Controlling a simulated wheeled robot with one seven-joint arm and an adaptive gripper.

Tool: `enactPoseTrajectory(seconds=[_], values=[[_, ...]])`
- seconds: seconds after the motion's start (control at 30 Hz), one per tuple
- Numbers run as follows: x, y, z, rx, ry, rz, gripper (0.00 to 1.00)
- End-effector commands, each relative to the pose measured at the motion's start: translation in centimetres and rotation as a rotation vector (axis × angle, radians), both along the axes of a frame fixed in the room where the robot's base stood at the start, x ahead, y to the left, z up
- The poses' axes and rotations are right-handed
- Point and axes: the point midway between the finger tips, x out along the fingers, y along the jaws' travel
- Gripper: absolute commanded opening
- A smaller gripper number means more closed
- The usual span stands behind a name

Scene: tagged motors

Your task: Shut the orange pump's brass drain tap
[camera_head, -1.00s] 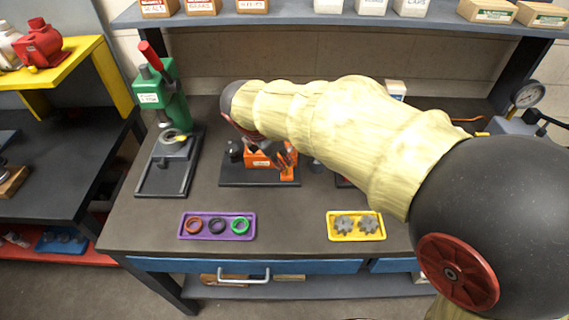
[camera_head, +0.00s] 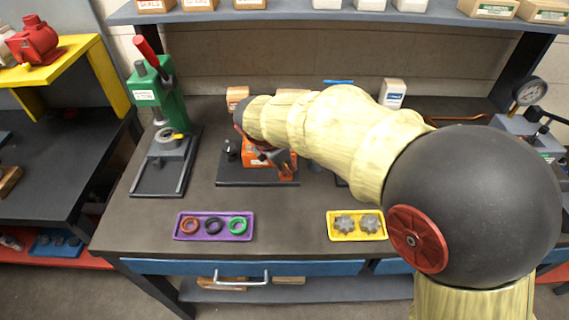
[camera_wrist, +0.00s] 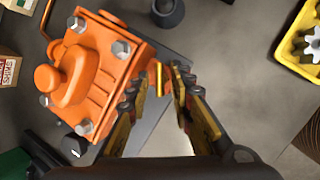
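The orange pump (camera_head: 254,156) stands on a dark base plate on the bench, partly hidden behind my arm and gripper in the head view. In the wrist view the pump (camera_wrist: 92,75) fills the left side, with a bolted orange cover. A thin brass-yellow piece, seemingly the drain tap's lever (camera_wrist: 159,79), shows at the pump's right side. My gripper (camera_wrist: 161,84) is open, its two fingertips apart with the brass piece between them. I cannot tell whether either finger touches it. In the head view my gripper (camera_head: 272,158) is at the pump's front right.
A purple tray (camera_head: 214,236) with three rings and a yellow tray (camera_head: 357,236) with two gears lie at the bench's front. A green press (camera_head: 158,95) stands left. A grey round fitting (camera_wrist: 167,12) is near the pump. Bench between the trays is clear.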

Motion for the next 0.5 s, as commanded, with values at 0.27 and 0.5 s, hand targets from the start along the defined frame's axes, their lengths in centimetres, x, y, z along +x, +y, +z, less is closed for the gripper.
enactPoseTrajectory(seconds=[0.27, 0.5], values=[[0.0, 0.02, 0.02, 0.0, 0.0, 0.0, 0.05], [0.03, 0.03, 0.05, 0.0, -0.001, 0.0, 0.0]])
